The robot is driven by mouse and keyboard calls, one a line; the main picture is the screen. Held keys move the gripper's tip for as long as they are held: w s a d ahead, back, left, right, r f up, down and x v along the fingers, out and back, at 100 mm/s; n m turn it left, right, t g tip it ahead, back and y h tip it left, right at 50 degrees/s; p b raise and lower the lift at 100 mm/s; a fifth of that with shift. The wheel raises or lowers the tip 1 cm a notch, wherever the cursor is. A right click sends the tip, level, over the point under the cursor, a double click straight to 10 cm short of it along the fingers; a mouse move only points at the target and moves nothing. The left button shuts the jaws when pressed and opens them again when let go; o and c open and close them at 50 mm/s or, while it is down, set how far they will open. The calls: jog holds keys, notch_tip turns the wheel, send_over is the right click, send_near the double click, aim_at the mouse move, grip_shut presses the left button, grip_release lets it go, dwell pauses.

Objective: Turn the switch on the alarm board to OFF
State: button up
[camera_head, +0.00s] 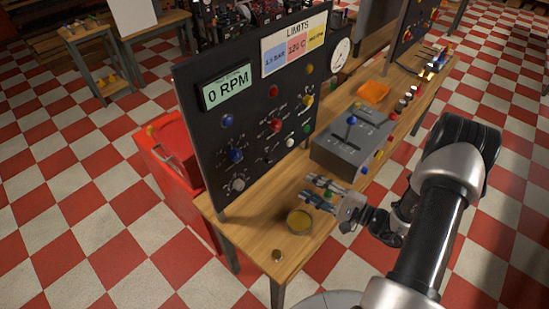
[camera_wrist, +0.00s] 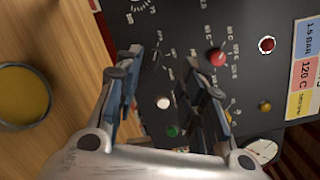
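A black upright board (camera_head: 190,95) with a "0 RPM" display (camera_head: 227,88) and several coloured knobs stands on the wooden table. It also shows, turned on its side, in the wrist view (camera_wrist: 245,80). I cannot read which control is the alarm switch, or its position. A red knob (camera_head: 276,125) shows in the wrist view too (camera_wrist: 217,57), near a white knob (camera_wrist: 163,102) and a green one (camera_wrist: 172,131). My gripper (camera_head: 321,191) is open and empty, in front of the board's lower part and apart from it. Its fingers (camera_wrist: 160,70) frame part of the board.
A grey box with a blue-topped lever (camera_head: 335,150) stands on the table right of the board, near my gripper. A round yellow-filled dish (camera_head: 299,221) and a small brass piece (camera_head: 277,255) lie near the front. An orange item (camera_head: 373,91) lies farther back.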

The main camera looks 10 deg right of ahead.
notch_tip(320, 180, down, 3)
jog(key=d+m+t+h, duration=0.2)
jog(key=b, duration=0.1)
send_near(272, 161)
jog(key=x, duration=0.8)
jog(key=shift+w+f, duration=0.1)
jog(key=shift+w, duration=0.15)
grip_shut()
